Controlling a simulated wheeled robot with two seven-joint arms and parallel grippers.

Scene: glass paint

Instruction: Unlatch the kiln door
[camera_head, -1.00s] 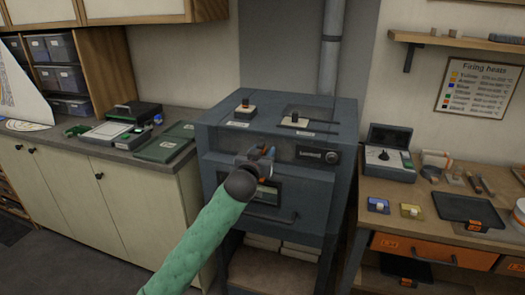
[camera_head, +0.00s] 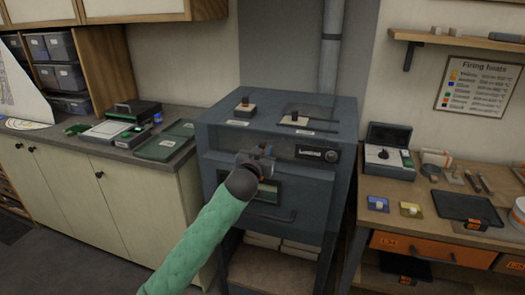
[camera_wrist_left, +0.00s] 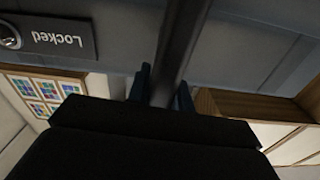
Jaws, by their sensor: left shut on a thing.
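The kiln (camera_head: 222,185) is a dark blue-grey box with a door on its front. A plate reading "Locked" (camera_head: 310,154) is on its upper front; the plate also shows upside down in the left wrist view (camera_wrist_left: 58,38). My left gripper (camera_head: 264,153) is at the kiln's front, left of the plate. In the left wrist view a dark bar (camera_wrist_left: 182,45), apparently the latch handle, runs between the fingertips, and the gripper is shut on it. My gripper and forearm hide part of the door and its window. My right gripper is not in view.
A door handle bar (camera_head: 270,217) runs low across the kiln front. Two small knobbed blocks sit on the kiln top. A counter (camera_head: 118,155) stands left, and a wooden workbench (camera_head: 385,222) with trays and tools stands right.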

